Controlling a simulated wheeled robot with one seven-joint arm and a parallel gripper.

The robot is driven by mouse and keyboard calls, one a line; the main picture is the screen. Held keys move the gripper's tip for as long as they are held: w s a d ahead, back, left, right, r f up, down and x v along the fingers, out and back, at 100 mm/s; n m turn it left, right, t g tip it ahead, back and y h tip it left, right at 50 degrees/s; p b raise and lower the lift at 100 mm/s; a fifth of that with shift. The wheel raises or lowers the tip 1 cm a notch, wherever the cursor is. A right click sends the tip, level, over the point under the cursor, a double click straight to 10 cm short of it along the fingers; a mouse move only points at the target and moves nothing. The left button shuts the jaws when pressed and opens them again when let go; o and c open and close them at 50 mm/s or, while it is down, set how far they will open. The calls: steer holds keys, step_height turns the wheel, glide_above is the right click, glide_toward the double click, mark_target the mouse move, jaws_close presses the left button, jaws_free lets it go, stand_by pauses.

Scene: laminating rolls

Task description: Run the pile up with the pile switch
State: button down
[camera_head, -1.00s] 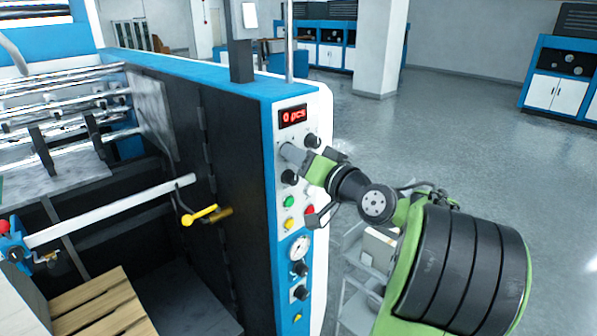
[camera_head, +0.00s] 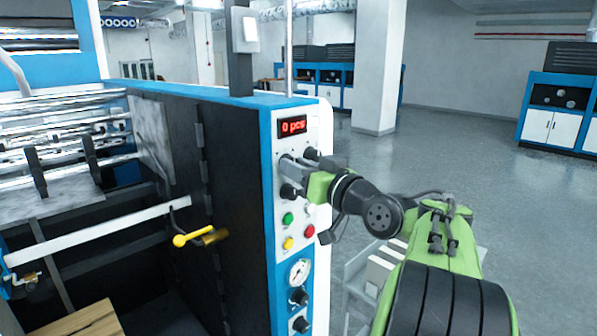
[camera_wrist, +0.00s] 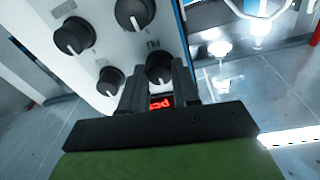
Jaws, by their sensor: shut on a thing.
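The blue and white machine's control panel (camera_head: 310,225) stands at the centre of the head view. My gripper (camera_head: 292,165) reaches it from the right, just below the red display (camera_head: 292,126) reading "0 pcs". In the wrist view my gripper (camera_wrist: 158,80) has its two dark fingers around a black knob (camera_wrist: 160,67), shut on it. The lettering beside this knob is upside down and looks like "PILE". The fingers partly cover the knob, and its pointer is hard to read. Wooden slats (camera_head: 85,322) show at the lower left, with no sheets visible on them.
More black knobs (camera_wrist: 74,35) sit close beside my fingers. Green (camera_head: 288,218), yellow (camera_head: 288,243) and red (camera_head: 309,231) buttons and a gauge (camera_head: 299,272) lie lower on the panel. A yellow-handled lever (camera_head: 195,237) is on the machine's dark side.

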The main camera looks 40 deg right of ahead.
steer(key=c, duration=0.8)
jaws_free()
steer(key=shift+s, duration=0.1)
steer(key=s+b, duration=1)
steer(key=b, duration=0.1)
steer(key=s+f+b, duration=0.1)
steer(key=s+b, duration=0.4)
steer(key=b, duration=0.1)
steer(key=shift+s+a, duration=0.3)
steer(key=shift+a, duration=0.05)
